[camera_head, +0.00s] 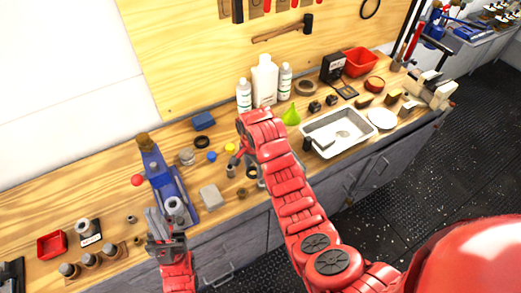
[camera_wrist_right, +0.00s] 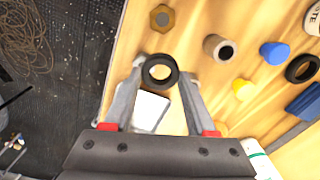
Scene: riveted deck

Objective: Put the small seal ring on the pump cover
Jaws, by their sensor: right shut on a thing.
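A small black seal ring (camera_wrist_right: 160,70) is between the fingertips of my right gripper (camera_wrist_right: 161,72) in the right wrist view, above the wooden bench; the fingers are shut on it. In the head view my red right arm mostly hides that gripper. I cannot tell for sure which part is the pump cover; a pale round part with a dark centre (camera_head: 174,205) sits at the blue vice-like tool (camera_head: 163,172). My left gripper (camera_head: 158,222) is beside that tool, near the bench's front edge; its finger gap is unclear.
Another, larger black ring (camera_wrist_right: 302,68) lies on the bench near a blue ball (camera_wrist_right: 275,52) and yellow ball (camera_wrist_right: 242,89). A brown nut (camera_wrist_right: 162,18), brown sleeve (camera_wrist_right: 218,47) and pale block (camera_wrist_right: 150,110) are close to my right gripper. White bottles (camera_head: 264,80) stand behind.

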